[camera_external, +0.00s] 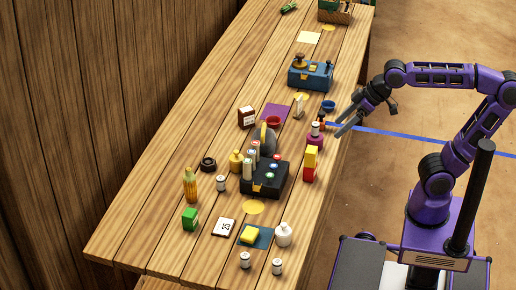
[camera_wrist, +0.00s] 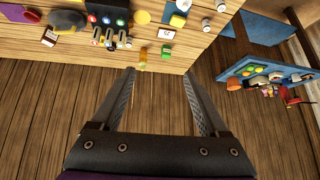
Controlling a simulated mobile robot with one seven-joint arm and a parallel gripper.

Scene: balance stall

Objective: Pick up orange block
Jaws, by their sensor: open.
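A small orange object (camera_external: 322,118) shows near the right edge of the table, just left of my gripper; it is too small to tell if it is the orange block. I cannot make out an orange block for sure in the wrist view. My gripper (camera_external: 346,122) is open and empty, beside the table's right edge.
A dark box with coloured buttons (camera_external: 264,188), a blue box (camera_external: 311,80), a green block (camera_external: 190,219) and several jars crowd the table (camera_external: 150,215). The far left planks are clear.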

